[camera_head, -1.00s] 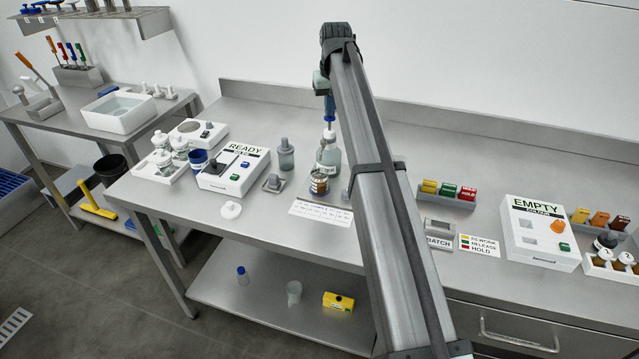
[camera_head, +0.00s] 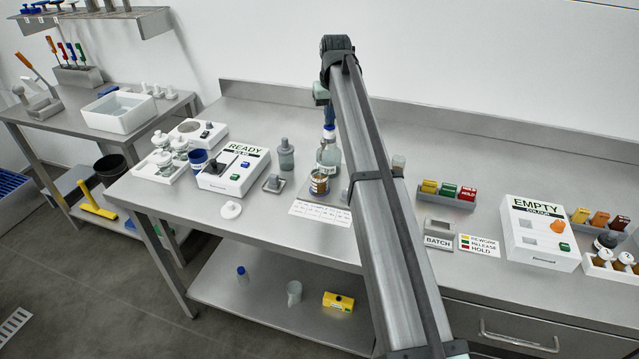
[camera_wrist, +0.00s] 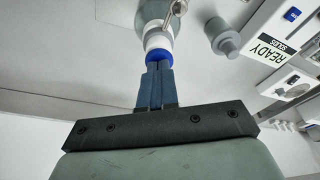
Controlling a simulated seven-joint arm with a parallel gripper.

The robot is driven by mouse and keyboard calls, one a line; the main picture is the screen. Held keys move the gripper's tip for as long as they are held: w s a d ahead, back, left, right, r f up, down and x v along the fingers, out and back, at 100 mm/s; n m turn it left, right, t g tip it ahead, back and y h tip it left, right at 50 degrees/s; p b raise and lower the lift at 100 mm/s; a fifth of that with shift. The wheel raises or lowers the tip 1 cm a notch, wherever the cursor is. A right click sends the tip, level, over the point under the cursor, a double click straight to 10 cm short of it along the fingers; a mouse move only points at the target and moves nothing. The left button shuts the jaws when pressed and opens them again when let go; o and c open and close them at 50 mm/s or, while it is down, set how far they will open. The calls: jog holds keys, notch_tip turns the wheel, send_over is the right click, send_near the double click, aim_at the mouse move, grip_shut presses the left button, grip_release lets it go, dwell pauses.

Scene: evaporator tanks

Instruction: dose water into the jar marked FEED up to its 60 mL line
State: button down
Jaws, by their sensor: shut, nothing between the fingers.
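My gripper (camera_head: 329,126) is shut and empty, pointing down above the dispenser bottle (camera_head: 329,158) on the bench. In the wrist view the blue fingers (camera_wrist: 155,88) end at the blue top of the dispenser's white pump head (camera_wrist: 158,40); they appear to touch it. A metal spout (camera_wrist: 178,8) sticks out from the head. A small glass jar (camera_head: 319,184) with a brownish look stands just in front of the bottle. Its marking and its 60 mL line are too small to read, so I cannot tell whether it is the FEED jar, nor its water level.
A printed card (camera_head: 319,210) lies in front of the jar. Left are a grey bottle (camera_head: 285,154), the READY box (camera_head: 234,171) and a white tray of jars (camera_head: 164,167). My arm hides part of the bench to the right. The EMPTY box (camera_head: 540,232) stands farther right.

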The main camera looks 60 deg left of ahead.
jog(key=shift+r, duration=2.2)
jog(key=shift+f, duration=0.3)
jog(key=shift+f, duration=1.9)
jog(key=shift+r, duration=2.2)
jog(key=shift+r, duration=0.1)
jog(key=shift+r, duration=2.35)
jog(key=shift+w, duration=0.1)
